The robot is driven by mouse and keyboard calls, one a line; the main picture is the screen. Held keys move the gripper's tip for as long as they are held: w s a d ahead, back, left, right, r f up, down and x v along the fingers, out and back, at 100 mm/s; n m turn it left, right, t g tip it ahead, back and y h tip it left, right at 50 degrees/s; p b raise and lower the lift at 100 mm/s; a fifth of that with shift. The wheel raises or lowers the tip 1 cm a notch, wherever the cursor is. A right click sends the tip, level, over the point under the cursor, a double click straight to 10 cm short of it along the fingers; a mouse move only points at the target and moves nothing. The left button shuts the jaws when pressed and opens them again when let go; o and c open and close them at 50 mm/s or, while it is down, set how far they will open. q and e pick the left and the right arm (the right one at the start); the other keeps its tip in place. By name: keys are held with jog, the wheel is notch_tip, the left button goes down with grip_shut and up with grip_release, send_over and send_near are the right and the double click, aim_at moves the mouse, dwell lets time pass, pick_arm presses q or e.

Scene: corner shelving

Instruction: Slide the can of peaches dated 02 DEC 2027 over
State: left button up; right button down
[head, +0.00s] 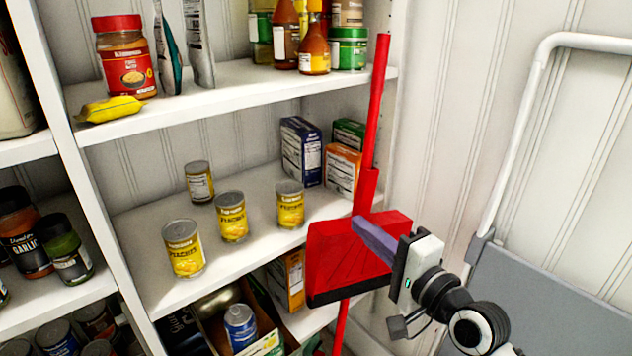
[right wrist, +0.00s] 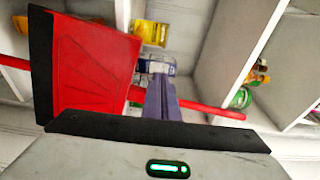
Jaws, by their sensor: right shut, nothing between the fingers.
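Several yellow-labelled cans of peaches stand upright on the middle shelf (head: 150,288): a front left can (head: 184,252), a middle can (head: 232,220), a right can (head: 290,208) and a rear can (head: 199,185). No date is legible on any of them. My right gripper (head: 372,238) is shut and empty, its purple fingers to the right of the cans and apart from them. The fingers overlap a red dustpan in the head view; I cannot tell whether they touch it. They also show in the right wrist view (right wrist: 163,97). My left gripper is not in view.
The red dustpan (head: 345,250) with its long handle stands at the shelf's right front, between my right gripper and the cans. Boxes (head: 302,150) stand at the back right. The shelf above holds a red-lidded jar (head: 124,60) and bottles. A grey folding step (head: 560,300) is at right.

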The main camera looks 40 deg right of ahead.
aim_at(290, 205)
jog(key=w, duration=1)
jog(key=shift+w+d, duration=0.15)
jog(key=shift+d, duration=0.2)
jog(key=shift+w+a, duration=0.85)
jog(key=shift+a, duration=0.05)
jog(key=shift+w+a, duration=0.35)
jog(key=shift+w, duration=0.05)
